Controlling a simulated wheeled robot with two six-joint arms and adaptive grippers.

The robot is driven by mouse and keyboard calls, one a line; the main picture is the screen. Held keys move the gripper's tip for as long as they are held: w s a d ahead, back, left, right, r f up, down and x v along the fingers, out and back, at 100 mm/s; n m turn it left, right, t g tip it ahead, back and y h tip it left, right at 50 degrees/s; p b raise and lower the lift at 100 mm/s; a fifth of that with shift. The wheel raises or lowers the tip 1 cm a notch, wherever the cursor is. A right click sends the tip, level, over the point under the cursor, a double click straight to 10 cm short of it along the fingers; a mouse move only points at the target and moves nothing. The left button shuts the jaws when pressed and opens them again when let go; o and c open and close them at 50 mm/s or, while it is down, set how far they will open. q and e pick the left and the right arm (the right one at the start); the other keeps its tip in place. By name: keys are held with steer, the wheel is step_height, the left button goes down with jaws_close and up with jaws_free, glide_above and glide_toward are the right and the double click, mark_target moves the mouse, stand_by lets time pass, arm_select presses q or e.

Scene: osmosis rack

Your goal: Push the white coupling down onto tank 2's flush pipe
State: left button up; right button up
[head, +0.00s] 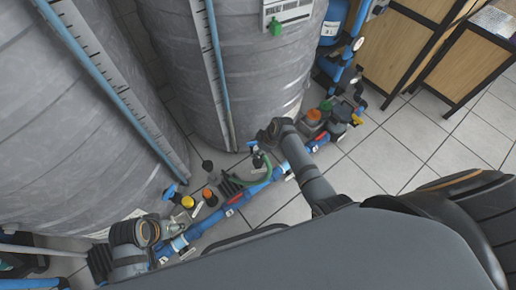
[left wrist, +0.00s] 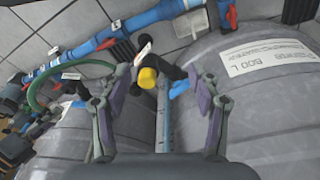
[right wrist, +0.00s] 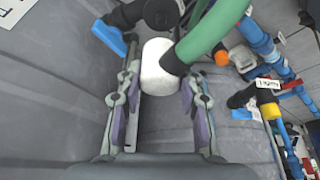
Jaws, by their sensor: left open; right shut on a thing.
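The white coupling (right wrist: 158,66) is between the fingers of my right gripper (right wrist: 160,88) in the right wrist view, with the green hose (right wrist: 213,25) running into it. The right gripper is shut on it. A black round fitting (right wrist: 163,12) is just beyond the coupling. I cannot tell whether the coupling sits on the flush pipe, as its far end is hidden. In the head view the right gripper (head: 262,152) is low by the middle tank (head: 232,70). In the left wrist view my left gripper (left wrist: 163,78) is open, with a yellow-capped fitting (left wrist: 148,78) showing between its fingers.
A blue pipe run (head: 232,207) with valves lies along the floor before the tanks. A blue-handled valve (right wrist: 108,38) is close to the left finger in the right wrist view. Wood-panelled cabinets (head: 405,45) stand at the back right. Tiled floor (head: 405,140) is clear on the right.

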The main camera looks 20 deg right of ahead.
mark_target(258, 160)
steer(key=shift+f+b, duration=1.5)
steer(key=shift+b, duration=0.05)
steer(key=shift+f, duration=0.1)
steer(key=shift+f+b, duration=0.9)
steer(key=shift+b, duration=0.25)
steer(key=shift+f, duration=0.25)
arm_select(q)
steer(key=w+d+f+t, duration=0.1)
steer(key=w+t, duration=0.5)
steer(key=w, duration=0.2)
steer(key=shift+w+d+t+h+b, duration=0.2)
steer(key=shift+t+h+b, duration=0.1)
steer(key=shift+t+b, duration=0.1)
arm_select(e)
steer(key=shift+f, duration=0.1)
arm_select(q)
steer(key=shift+r, duration=0.1)
steer(key=shift+r+p, duration=0.25)
steer(key=shift+p, duration=0.15)
steer(key=shift+r+p, duration=0.55)
steer(key=shift+f+b, duration=0.3)
steer(key=shift+b, duration=0.05)
arm_select(e)
steer(key=shift+f, duration=0.4)
